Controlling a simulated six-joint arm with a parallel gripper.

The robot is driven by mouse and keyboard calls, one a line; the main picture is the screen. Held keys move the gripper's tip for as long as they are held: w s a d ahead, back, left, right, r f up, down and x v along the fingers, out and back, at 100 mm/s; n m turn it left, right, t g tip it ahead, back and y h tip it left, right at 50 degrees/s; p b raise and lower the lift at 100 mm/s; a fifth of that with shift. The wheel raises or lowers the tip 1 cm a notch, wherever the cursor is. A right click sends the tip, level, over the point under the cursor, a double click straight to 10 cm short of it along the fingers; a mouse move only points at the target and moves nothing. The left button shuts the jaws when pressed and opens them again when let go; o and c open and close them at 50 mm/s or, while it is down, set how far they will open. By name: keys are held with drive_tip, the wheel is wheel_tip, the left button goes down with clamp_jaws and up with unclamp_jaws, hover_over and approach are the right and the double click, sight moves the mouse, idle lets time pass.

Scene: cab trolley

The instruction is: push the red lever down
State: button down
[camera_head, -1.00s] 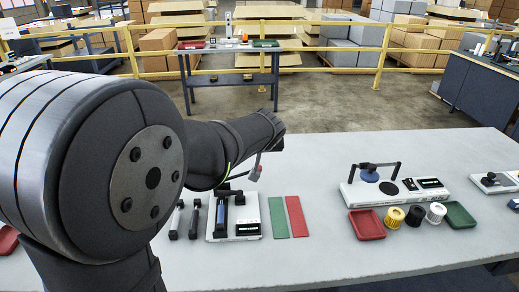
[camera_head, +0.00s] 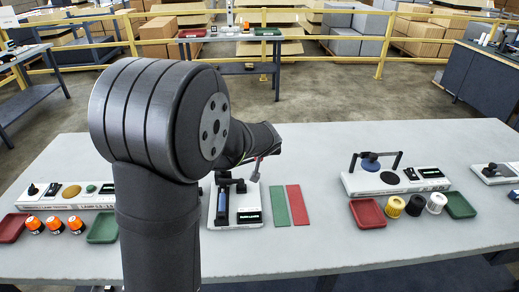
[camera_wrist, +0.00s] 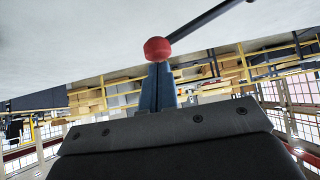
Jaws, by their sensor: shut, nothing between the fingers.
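The red lever's round red knob (camera_wrist: 157,49) shows in the wrist view at the end of a dark rod that runs up to the right. My gripper (camera_wrist: 158,68) is shut, its two dark blue fingers side by side with nothing between them. The fingertips are right at the knob in the picture; I cannot tell whether they touch it. In the head view I make out neither the red lever nor my fingers; my arm covers part of the table there.
A station with a blue cylinder (camera_head: 222,205) stands beside my arm. Green (camera_head: 279,205) and red (camera_head: 298,204) flat strips lie right of it. A red tray (camera_head: 367,213) and a white fixture (camera_head: 392,182) stand further right. Bare table lies between.

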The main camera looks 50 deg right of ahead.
drive_tip(key=shift+f, duration=0.1)
drive_tip(key=shift+s+d+f+m+t+y, duration=0.35)
drive_tip(key=shift+f+t+y, duration=0.2)
drive_tip(key=shift+f, duration=0.6)
drive_tip(key=shift+s+d+f+m+t+y, duration=0.3)
drive_tip(key=shift+f+m+t+y, duration=0.2)
drive_tip(key=shift+f, duration=0.6)
drive_tip(key=shift+s+d+f+m+t+y, duration=0.35)
drive_tip(key=shift+f+t+y, duration=0.15)
drive_tip(key=shift+f, duration=0.65)
drive_tip(key=shift+a+f+t, duration=0.1)
drive_tip(key=shift+f+t, duration=0.15)
drive_tip(key=shift+f, duration=0.05)
drive_tip(key=shift+a+f, duration=0.1)
drive_tip(key=shift+f, duration=0.05)
drive_tip(key=s+r, duration=0.8)
drive_tip(key=r, duration=0.2)
drive_tip(key=shift+s+a+r, duration=0.2)
drive_tip(key=shift+s+a, duration=0.15)
drive_tip(key=shift+a, duration=0.1)
